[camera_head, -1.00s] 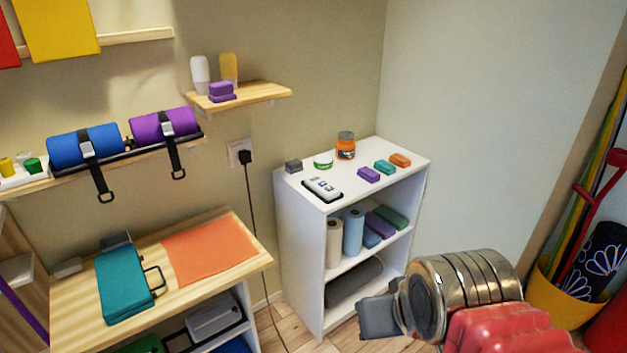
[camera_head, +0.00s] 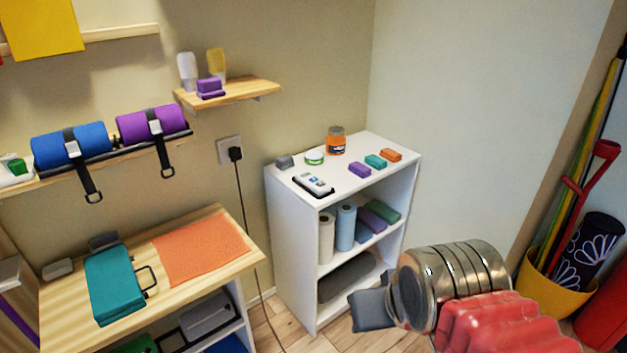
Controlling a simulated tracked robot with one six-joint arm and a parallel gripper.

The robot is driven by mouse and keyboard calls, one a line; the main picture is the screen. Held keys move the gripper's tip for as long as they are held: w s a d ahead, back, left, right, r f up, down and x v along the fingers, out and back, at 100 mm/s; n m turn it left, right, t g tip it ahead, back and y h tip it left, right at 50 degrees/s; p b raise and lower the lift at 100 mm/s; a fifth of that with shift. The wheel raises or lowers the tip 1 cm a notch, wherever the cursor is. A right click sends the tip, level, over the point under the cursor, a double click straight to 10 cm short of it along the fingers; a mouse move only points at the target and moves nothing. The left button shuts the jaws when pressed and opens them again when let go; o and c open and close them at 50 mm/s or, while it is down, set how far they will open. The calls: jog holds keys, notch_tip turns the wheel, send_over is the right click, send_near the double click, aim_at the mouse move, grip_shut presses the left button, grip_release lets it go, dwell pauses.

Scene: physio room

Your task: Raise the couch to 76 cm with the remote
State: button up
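The remote (camera_head: 313,185) is a small white handset with blue and dark markings. It lies flat in a dark holder near the front left edge of the white shelf unit's top (camera_head: 343,187). My gripper (camera_head: 368,310) is at the lower right, in front of the shelf unit and below its top, well apart from the remote. Only its dark grey end shows, so its opening cannot be made out. The couch is not in view.
A wooden bench (camera_head: 214,262) stands left. A yellow bucket (camera_head: 549,290) stands right.

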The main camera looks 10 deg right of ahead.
grip_shut()
dwell(1.5)
